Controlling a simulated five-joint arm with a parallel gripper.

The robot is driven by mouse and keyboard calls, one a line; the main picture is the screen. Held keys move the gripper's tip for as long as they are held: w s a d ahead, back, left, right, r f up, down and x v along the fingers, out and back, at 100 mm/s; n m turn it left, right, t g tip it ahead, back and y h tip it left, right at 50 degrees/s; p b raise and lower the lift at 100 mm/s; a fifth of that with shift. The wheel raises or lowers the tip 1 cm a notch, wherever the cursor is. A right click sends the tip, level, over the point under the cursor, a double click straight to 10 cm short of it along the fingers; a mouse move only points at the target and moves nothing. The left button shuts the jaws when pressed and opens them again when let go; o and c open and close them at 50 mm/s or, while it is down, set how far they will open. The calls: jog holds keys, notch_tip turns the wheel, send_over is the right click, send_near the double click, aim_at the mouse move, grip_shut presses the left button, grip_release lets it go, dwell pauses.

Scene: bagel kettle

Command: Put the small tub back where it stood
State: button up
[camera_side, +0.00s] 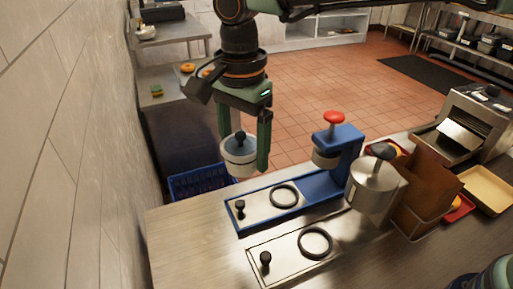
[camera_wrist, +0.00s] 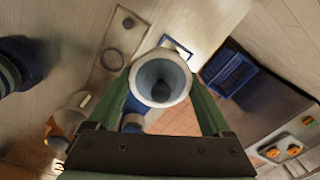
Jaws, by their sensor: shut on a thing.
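My gripper (camera_side: 245,153) is shut on the small tub (camera_side: 238,162), a pale round cup with a dark knob showing at its top. It hangs upright in the air, above and behind the blue board (camera_side: 262,209). In the wrist view the tub (camera_wrist: 136,80) shows its round rim and bluish inside between my two green fingers. The blue board carries a black ring (camera_side: 285,196) and a black knob (camera_side: 240,208). A grey plate (camera_side: 285,262) in front has another black ring (camera_side: 315,242) and knob (camera_side: 265,260). Both rings look empty.
A blue press with a red knob (camera_side: 334,117) stands at the board's right end. A metal pot (camera_side: 372,188) and a brown box (camera_side: 425,208) stand right of it. A blue crate (camera_side: 198,183) lies beyond the counter's far edge. The counter's left front (camera_side: 185,245) is clear.

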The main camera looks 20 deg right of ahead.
jog(key=s+a+f+n, duration=0.1)
jog(key=s+a+n, duration=0.1)
jog(key=s+a, duration=0.6)
jog(key=f, duration=1)
jog(key=a+f, duration=0.1)
jog(key=f, duration=0.4)
jog(key=shift+w+a, duration=0.1)
jog(key=shift+w, duration=0.2)
jog(key=shift+f, duration=2.45)
jog(key=shift+f, duration=0.1)
jog(key=o, duration=1.2)
